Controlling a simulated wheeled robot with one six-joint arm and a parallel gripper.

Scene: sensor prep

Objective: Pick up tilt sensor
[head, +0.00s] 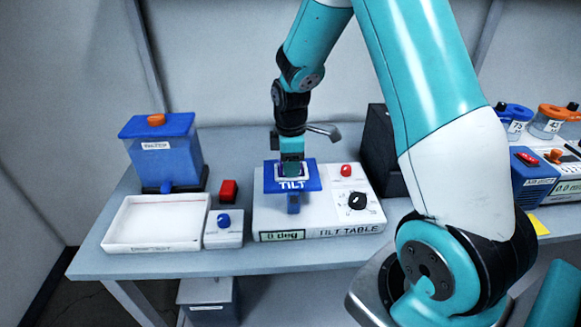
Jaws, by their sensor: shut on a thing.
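The tilt table (318,222) is a white box with a blue plate (304,186) marked TILT on top and a display reading 0 deg. My gripper (291,172) points down at the blue plate, its tips at the plate's upper surface. It is shut on a small, mostly hidden light-coloured piece, which seems to be the tilt sensor (291,177). I cannot tell whether the piece touches the plate.
A white tray (158,244) lies at the left, with a blue bin with orange knob (164,150) behind it. A blue-knobbed box (224,229) and a red block (228,191) stand between tray and tilt table. A black box (382,150) and lidded jars (548,122) are at the right.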

